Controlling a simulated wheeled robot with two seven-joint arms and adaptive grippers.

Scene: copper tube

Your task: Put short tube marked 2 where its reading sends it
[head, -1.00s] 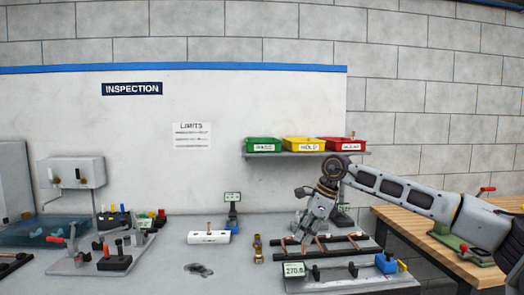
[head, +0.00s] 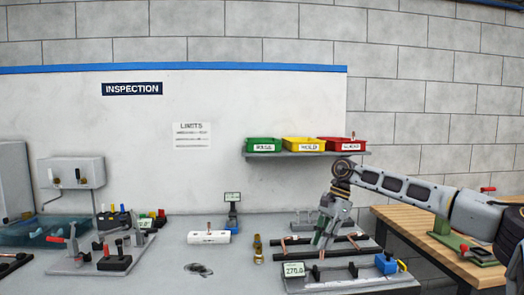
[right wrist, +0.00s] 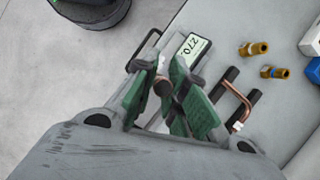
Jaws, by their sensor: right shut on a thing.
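My right gripper (head: 320,244) is over the black rails (head: 345,239) at the front right of the bench. The right wrist view shows its green fingers (right wrist: 166,92) shut on a copper tube (right wrist: 163,87), seen nearly end-on. I cannot read a mark on this tube. A bent copper tube (right wrist: 236,104) lies across the rails beside the gripper. The gauge display (head: 294,269) in front appears to read about 270; its last digit is unclear. Green (head: 263,145), yellow (head: 303,144) and red (head: 343,144) bins stand on the back shelf, the yellow one labelled HOLD. My left gripper is out of view.
A white block with a copper piece (head: 209,237) and brass fittings (head: 258,249) stand left of the rails. A blue block (head: 386,263) sits on the gauge's right end. A LIMITS sheet (head: 191,135) hangs on the wall. A wooden bench (head: 420,230) is at right.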

